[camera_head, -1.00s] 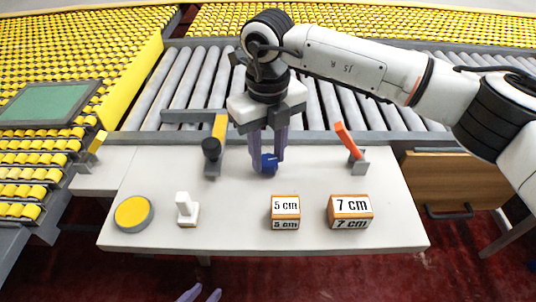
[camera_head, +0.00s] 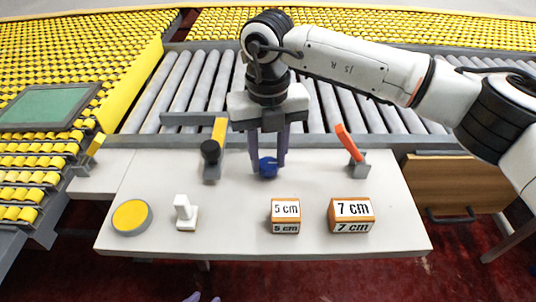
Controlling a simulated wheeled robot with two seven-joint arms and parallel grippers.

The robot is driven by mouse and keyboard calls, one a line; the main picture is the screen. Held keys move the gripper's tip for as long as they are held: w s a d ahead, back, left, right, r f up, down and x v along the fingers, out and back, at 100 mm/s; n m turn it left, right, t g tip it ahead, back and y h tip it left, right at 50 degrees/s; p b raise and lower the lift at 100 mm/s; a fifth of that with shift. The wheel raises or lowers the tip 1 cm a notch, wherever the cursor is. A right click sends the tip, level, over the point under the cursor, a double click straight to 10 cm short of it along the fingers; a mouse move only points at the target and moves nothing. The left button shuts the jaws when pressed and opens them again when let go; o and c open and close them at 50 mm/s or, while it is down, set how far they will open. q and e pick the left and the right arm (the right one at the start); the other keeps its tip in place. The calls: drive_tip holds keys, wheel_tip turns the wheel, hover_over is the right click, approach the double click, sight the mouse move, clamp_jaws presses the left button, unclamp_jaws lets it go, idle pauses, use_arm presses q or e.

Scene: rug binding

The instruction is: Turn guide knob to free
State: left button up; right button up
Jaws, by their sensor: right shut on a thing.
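A blue guide knob (camera_head: 268,168) stands near the back edge of the white table (camera_head: 240,221). My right gripper (camera_head: 268,167) comes down over it from above, with its two purple-grey fingers on the left and right sides of the knob. The fingers are shut on the knob. The knob's front face shows between them; its exact pointing direction is too small to tell. Of my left gripper (camera_head: 193,298), only purplish fingertips show at the bottom edge, so its opening is not clear.
A black-knobbed lever with a yellow part (camera_head: 211,152) stands left of the knob, and an orange lever (camera_head: 350,146) right. A yellow disc (camera_head: 131,216), white stand (camera_head: 185,212), 5 cm block (camera_head: 285,215) and 7 cm block (camera_head: 351,215) line the front. Rollers (camera_head: 170,90) lie behind.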

sight(268, 162)
drive_tip(key=o, duration=1)
drive_tip(key=shift+r, duration=0.1)
use_arm(q)
drive_tip(key=shift+w+r, duration=0.15)
drive_tip(key=shift+w, duration=0.1)
use_arm(e)
drive_tip(key=shift+o, duration=0.2)
use_arm(q)
drive_tip(key=shift+s, duration=0.3)
use_arm(e)
wheel_tip(268, 162, up, 10)
drive_tip(key=shift+r, duration=0.15)
